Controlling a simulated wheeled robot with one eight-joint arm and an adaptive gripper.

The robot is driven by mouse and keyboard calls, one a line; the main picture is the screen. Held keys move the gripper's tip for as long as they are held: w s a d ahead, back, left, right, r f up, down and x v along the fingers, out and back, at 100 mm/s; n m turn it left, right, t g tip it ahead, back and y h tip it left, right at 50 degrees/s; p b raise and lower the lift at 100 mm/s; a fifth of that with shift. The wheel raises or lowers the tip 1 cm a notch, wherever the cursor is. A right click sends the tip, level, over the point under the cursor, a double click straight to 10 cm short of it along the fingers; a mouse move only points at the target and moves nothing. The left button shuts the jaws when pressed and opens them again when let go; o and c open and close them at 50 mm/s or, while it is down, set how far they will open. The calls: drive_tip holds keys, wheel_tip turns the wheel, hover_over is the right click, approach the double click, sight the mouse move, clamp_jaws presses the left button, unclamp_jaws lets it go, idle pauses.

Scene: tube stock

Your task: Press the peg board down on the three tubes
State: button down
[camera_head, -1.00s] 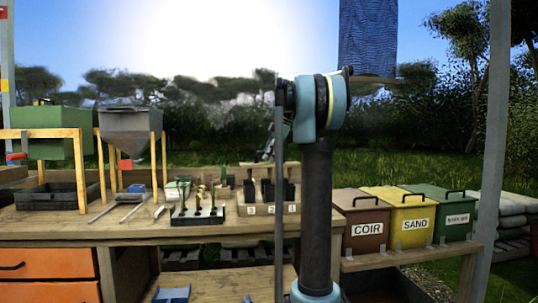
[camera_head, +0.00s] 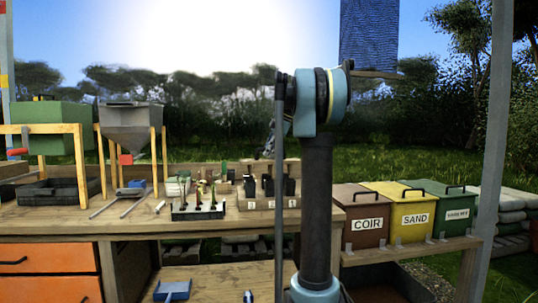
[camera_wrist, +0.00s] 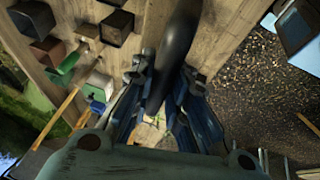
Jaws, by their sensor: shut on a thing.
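My gripper (camera_wrist: 163,92) fills the middle of the wrist view, its blue-grey fingers closed around a dark, smooth, long thing (camera_wrist: 178,45) that runs up out of the picture. I cannot tell what this thing is. In the head view the gripper is mostly hidden behind my upright arm. A wooden rack (camera_head: 262,204) with number labels stands on the bench, with dark tubes (camera_head: 290,187) at it, partly behind my arm. I cannot make out the peg board for sure.
COIR (camera_head: 366,222), SAND (camera_head: 414,218) and a green lidded bin (camera_head: 457,212) stand on a shelf to the right. A grey hopper (camera_head: 130,117) on wooden legs stands at the left. A blue scoop (camera_head: 173,290) lies low in front.

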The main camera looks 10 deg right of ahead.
sight(272, 160)
drive_tip(key=shift+f, duration=3.1)
idle(4.9)
